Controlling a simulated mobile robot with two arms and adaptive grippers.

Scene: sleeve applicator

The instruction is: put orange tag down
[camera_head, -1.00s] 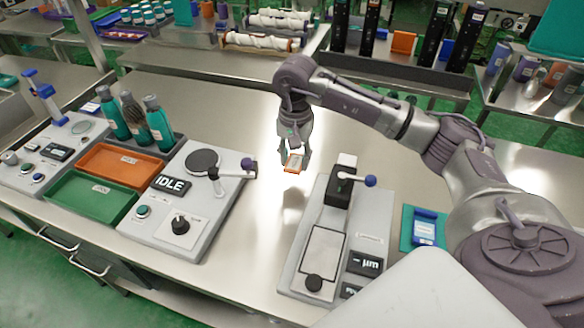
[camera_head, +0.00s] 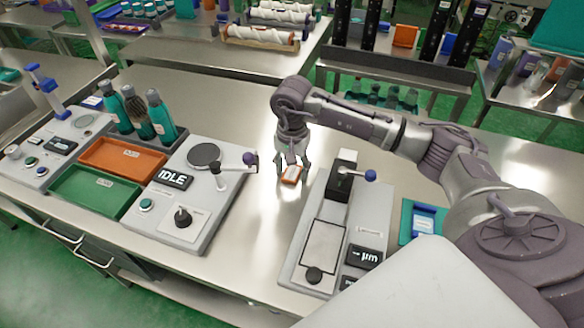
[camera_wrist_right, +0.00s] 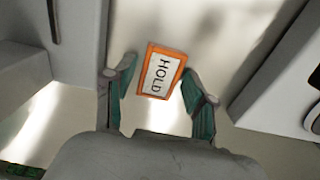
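The orange tag (camera_head: 291,175) has an orange rim and a white face reading "HOLD". It lies on the bare steel table between the two machines, slightly turned. My right gripper (camera_head: 292,168) is just above it, pointing down, with one finger on each side. In the right wrist view the tag (camera_wrist_right: 161,73) shows between and just beyond the green-padded fingertips (camera_wrist_right: 160,80). A gap shows at the left finger; the right finger is close to the tag's edge, and I cannot tell if it touches. My left gripper is out of view.
A machine with an "IDLE" display (camera_head: 172,179) stands left of the tag. A grey press-like device (camera_head: 297,258) stands close on the right. The table behind the gripper is clear.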

